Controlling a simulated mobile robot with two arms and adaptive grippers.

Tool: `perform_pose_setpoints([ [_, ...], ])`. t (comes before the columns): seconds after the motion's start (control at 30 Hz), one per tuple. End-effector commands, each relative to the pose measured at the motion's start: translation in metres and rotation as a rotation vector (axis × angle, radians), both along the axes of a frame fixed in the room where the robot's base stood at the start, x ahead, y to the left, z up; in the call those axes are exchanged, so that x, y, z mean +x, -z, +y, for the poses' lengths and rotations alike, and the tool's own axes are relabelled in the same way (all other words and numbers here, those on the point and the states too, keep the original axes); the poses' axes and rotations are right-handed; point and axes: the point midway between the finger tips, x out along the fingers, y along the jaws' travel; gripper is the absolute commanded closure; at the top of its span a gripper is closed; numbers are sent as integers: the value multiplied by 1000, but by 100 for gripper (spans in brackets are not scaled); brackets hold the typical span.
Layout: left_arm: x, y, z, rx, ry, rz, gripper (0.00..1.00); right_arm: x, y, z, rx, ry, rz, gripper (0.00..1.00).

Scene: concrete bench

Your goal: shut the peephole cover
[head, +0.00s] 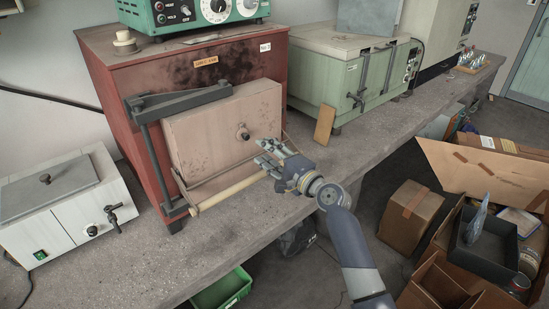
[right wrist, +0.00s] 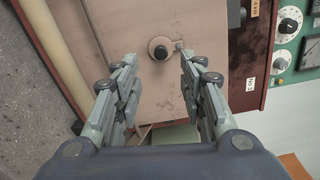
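The pinkish furnace door (head: 207,128) stands on the front of the red furnace (head: 120,82). A small dark round peephole fitting (head: 243,134) is on the door. In the right wrist view the peephole fitting (right wrist: 160,49) is a dark disc with a paler rim, and a small knob-like piece (right wrist: 179,45) sits beside it. I cannot tell exactly how the cover lies. My right gripper (head: 267,158) is in front of the door, below the peephole. In the right wrist view its fingers (right wrist: 158,60) are spread apart, with nothing between them. My left gripper is out of view.
A pale handle bar (head: 228,190) runs below the door, close to my right gripper. A dark hinge frame (head: 155,150) stands at the door's left. A white box (head: 60,205) is on the bench at left. Cartons (head: 410,213) fill the floor at right.

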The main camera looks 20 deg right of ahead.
Motion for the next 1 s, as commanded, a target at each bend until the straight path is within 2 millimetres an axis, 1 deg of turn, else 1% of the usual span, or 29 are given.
perform_pose_setpoints([
  [0.03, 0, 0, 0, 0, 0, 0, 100, -8, 1, -3, -1, 1, 1, 62],
  [0.1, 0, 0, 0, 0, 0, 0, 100, -17, 1, -7, -1, 1, 0, 62],
  [0.27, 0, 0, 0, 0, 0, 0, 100, -28, 0, -10, -1, 0, 0, 62],
  [0.77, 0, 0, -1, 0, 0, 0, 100, -29, 1, -11, -1, 0, 1, 62],
  [0.83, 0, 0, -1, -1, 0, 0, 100, -29, 9, -11, -12, 4, 11, 62],
  [0.87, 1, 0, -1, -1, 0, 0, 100, -29, 16, -11, -22, 6, 21, 62],
  [0.93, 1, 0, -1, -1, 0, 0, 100, -30, 43, -11, -63, 16, 57, 62],
  [0.97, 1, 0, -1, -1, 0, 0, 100, -30, 59, -11, -90, 21, 80, 62],
  [1.0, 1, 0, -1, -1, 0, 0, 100, -33, 84, -12, -131, 25, 113, 62],
])
